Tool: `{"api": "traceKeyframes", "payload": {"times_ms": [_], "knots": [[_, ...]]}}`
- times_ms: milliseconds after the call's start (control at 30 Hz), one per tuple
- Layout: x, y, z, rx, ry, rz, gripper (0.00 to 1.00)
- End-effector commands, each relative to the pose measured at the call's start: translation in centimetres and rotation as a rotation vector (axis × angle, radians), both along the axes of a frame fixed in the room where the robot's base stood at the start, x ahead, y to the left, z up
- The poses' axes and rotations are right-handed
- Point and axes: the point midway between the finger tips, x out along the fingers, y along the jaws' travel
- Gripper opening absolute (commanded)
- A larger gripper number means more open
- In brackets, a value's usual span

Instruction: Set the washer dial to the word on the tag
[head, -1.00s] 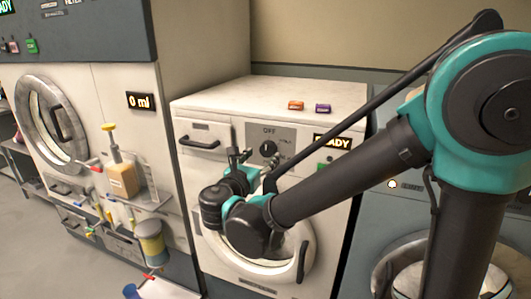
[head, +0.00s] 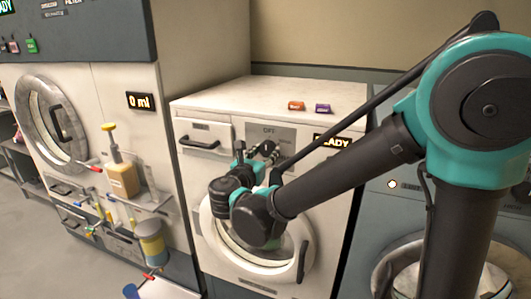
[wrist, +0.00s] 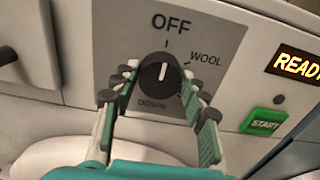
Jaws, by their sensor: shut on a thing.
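The washer dial (wrist: 157,75) is a black knob on a grey panel on the white washer (head: 215,98). In the wrist view its white mark points up, towards OFF. WOOL is at its upper right and DOWN at its lower left; any other word is hidden. My gripper (wrist: 158,78) has a finger on each side of the dial and is shut on it. In the head view my gripper (head: 255,152) covers part of the panel. I cannot make out a tag with a readable word.
A READY display (wrist: 296,66) and a green START button (wrist: 264,121) are right of the dial. Small orange (head: 296,106) and purple (head: 323,108) pieces lie on the washer top. A shelf with a yellow-topped pump bottle (head: 123,178) is at the left.

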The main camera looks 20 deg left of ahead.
Motion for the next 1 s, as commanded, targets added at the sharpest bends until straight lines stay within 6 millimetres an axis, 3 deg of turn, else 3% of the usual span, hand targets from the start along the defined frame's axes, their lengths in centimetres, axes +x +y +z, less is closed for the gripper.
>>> {"api": "traceKeyframes", "payload": {"times_ms": [467, 1000], "knots": [[0.01, -0.01, 0.01, 0.093, -0.008, -0.001, 0.14], [0.03, 0.0, 0.04, 0.563, -0.046, -0.001, 0.14]]}}
